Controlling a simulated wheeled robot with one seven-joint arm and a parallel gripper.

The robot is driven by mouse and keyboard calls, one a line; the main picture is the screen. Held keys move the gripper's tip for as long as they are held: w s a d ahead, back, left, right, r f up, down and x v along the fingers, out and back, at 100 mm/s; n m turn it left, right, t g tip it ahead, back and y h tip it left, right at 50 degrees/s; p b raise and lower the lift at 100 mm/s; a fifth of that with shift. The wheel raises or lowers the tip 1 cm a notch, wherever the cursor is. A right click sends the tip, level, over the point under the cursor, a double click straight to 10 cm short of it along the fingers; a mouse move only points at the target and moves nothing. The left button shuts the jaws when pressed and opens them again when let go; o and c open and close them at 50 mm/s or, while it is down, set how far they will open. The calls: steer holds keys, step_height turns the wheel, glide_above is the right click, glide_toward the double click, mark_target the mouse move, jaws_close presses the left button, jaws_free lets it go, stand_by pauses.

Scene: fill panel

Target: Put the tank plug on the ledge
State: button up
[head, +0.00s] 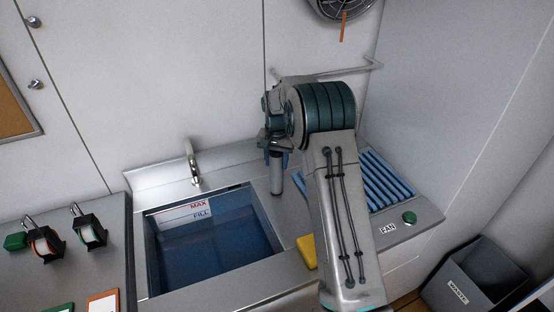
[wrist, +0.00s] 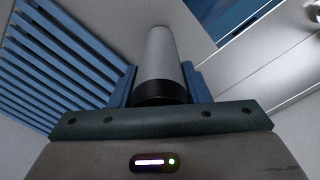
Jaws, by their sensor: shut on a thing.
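The tank plug, a grey cylinder with a black end (head: 277,178), is between the blue fingers of my gripper (head: 275,156). In the wrist view the plug (wrist: 161,55) has its black end nearest the palm, with a finger on each side. My gripper (wrist: 160,88) is shut on it. In the head view the plug hangs upright over the steel ledge (head: 291,217), just right of the water tank (head: 210,245). I cannot tell whether its lower end touches the steel. The tank holds blue water below a MAX and FILL label (head: 185,213).
A blue slatted rack (head: 385,182) lies right of my arm, with a green FAN button (head: 409,217) in front. A yellow block (head: 306,250) lies beside my arm. A tap (head: 193,165) stands behind the tank. A rail (head: 345,70) runs along the back wall.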

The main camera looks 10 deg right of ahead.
steer(key=o, duration=0.8)
steer(key=shift+f, duration=0.2)
steer(key=o, duration=0.4)
steer(key=shift+r, duration=0.1)
